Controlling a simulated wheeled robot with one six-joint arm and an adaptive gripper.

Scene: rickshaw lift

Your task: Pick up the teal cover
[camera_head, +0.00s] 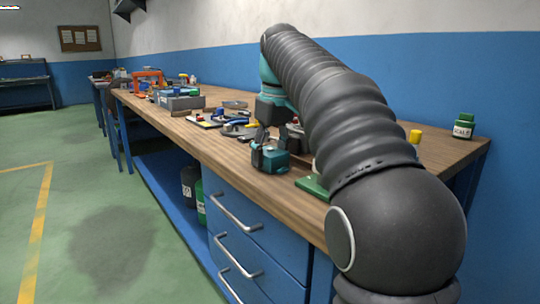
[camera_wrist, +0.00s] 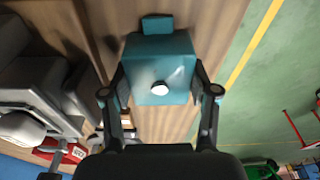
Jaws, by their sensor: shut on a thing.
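The teal cover (camera_wrist: 158,52) is a boxy teal piece with a white round spot on its near face. In the wrist view it sits between the two dark fingers of my gripper (camera_wrist: 160,88), which press on its left and right sides. In the head view the teal cover (camera_head: 270,160) is at the front edge of the wooden workbench, below my gripper (camera_head: 265,142). My gripper is shut on it. I cannot tell whether its underside touches the bench top.
The workbench (camera_head: 215,140) has blue drawers below. Several tools and a grey box (camera_head: 182,100) lie farther back. A grey machine (camera_wrist: 40,95) is close on the left in the wrist view.

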